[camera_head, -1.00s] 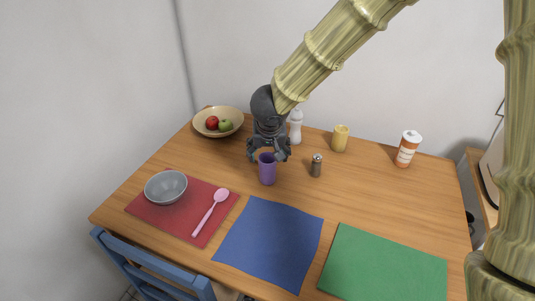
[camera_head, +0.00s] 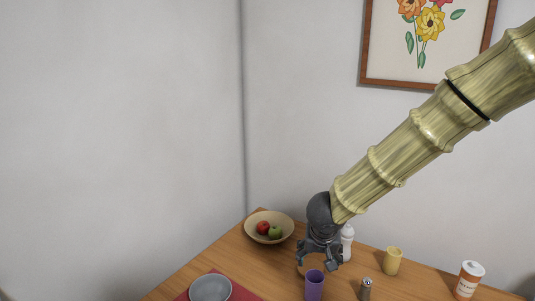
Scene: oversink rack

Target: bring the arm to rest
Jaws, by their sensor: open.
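My gripper (camera_head: 321,262) is dark grey and points down over the wooden table, at the end of my bamboo-like arm. Its fingers are apart and nothing shows between them. A purple cup (camera_head: 314,286) stands just in front of and below the fingers. The cup is cut by no finger in this view, and I cannot tell whether they touch it.
A bowl (camera_head: 287,221) with a red and a green apple stands left of my gripper. A white bottle (camera_head: 347,240) is close behind it. A yellow cup (camera_head: 393,262), a shaker (camera_head: 365,290) and an orange-white canister (camera_head: 468,279) stand right.

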